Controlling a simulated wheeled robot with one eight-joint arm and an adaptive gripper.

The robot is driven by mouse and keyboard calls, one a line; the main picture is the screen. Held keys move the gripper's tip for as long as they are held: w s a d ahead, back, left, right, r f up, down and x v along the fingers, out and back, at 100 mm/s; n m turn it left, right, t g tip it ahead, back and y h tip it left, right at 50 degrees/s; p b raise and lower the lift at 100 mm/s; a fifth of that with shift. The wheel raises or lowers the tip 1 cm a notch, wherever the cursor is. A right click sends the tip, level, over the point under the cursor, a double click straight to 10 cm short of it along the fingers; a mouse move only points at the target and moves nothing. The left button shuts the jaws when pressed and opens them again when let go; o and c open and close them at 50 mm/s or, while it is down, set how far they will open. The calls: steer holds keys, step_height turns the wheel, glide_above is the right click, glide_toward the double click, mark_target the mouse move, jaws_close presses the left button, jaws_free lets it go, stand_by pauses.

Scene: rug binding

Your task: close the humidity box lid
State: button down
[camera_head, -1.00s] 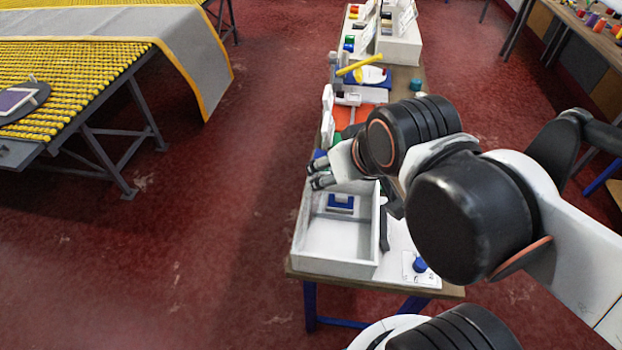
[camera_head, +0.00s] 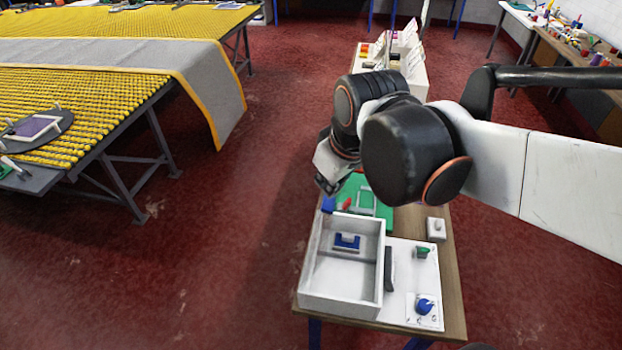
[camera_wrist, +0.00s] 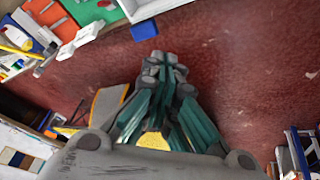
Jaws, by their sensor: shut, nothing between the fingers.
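The humidity box (camera_head: 338,302) is a white open-topped box at the near left of the narrow bench. Its inside is visible, with a blue and white item (camera_head: 347,242) at its far end. No lid covers it. A dark grey bar (camera_head: 389,268) lies along its right side on a white panel (camera_head: 405,258); I cannot tell whether this panel is the lid. My gripper (camera_head: 326,188) is beyond the box's far left corner in the head view, apart from the box. In the wrist view my gripper (camera_wrist: 163,62) has its fingers together, empty, with red floor behind.
A green mat (camera_head: 382,210) lies just beyond the box. A blue knob (camera_head: 425,306) and a green knob (camera_head: 423,252) are right of it. White boxes (camera_head: 415,75) stand farther along the bench. A yellow roller table (camera_head: 90,110) is at left, with clear red floor between.

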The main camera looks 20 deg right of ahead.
steer(key=w+a+n+g+p, duration=0.35)
steer(key=w+n+p, duration=0.4)
steer(key=w, duration=0.25)
steer(key=s+d+f+p, duration=0.1)
steer(key=d+f, duration=0.2)
steer(key=f, duration=0.8)
steer(key=shift+s+g, duration=0.2)
steer(key=shift+g, duration=0.15)
steer(key=shift+d, duration=0.1)
